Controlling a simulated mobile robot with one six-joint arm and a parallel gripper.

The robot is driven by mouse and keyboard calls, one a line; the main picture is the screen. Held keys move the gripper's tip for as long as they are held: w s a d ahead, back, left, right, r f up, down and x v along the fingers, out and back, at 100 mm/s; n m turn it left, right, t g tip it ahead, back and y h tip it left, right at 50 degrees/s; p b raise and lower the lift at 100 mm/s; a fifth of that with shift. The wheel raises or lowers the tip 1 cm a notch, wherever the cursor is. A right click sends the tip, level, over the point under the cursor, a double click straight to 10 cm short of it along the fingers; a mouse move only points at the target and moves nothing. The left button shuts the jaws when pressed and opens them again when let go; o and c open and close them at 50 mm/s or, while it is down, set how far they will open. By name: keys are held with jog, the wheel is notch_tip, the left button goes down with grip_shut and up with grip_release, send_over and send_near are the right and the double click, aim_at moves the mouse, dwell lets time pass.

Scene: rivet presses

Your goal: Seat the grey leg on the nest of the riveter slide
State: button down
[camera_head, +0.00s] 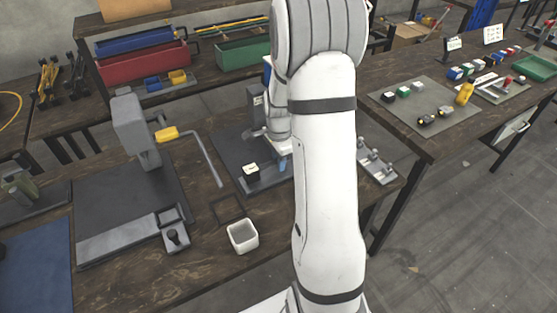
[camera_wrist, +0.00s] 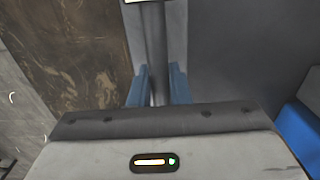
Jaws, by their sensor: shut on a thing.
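My gripper (camera_wrist: 158,88) has blue fingertips shut on the grey leg (camera_wrist: 157,45), a narrow grey bar between them in the wrist view. The bar's far end runs toward a pale-topped piece at the upper edge. In the head view my gripper (camera_head: 283,165) is low over the dark base plate (camera_head: 228,145) of the right press (camera_head: 255,100), which my arm partly hides. A black block with a pale top (camera_head: 251,171) sits left of my gripper on that plate. I cannot make out the slide's nest or whether the leg touches it.
A larger grey press (camera_head: 130,120) with a yellow-handled lever (camera_head: 167,133) stands at left. A white cup (camera_head: 242,236) and a dark frame (camera_head: 228,209) are near the bench front. A metal fixture (camera_head: 376,163) lies right of my arm. A blue thing (camera_wrist: 298,130) shows in the wrist view.

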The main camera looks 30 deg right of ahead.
jog(key=shift+f+b, duration=0.4)
jog(key=shift+f, duration=0.15)
jog(key=c, duration=1.3)
grip_release()
jog(key=shift+r, duration=0.1)
notch_tip(320, 180, up, 8)
jog(key=shift+f, duration=0.2)
jog(key=s+a+r+n+t, duration=0.1)
jog(key=s+a+r+n, duration=0.2)
jog(key=s+a+n, duration=0.1)
jog(key=s+a+r+n, duration=0.3)
jog(key=s+a+n, duration=0.2)
jog(key=s+n, duration=0.2)
jog(key=s+a+r+n+t, duration=0.1)
jog(key=s+a+r+n, duration=0.2)
jog(key=s+n, duration=0.3)
jog(key=shift+s+a+r+t, duration=0.2)
jog(key=shift+s+a, duration=0.15)
jog(key=shift+s, duration=0.3)
jog(key=shift+s+a+r+t, duration=0.15)
jog(key=shift+s+a, duration=0.2)
jog(key=shift+s, duration=0.25)
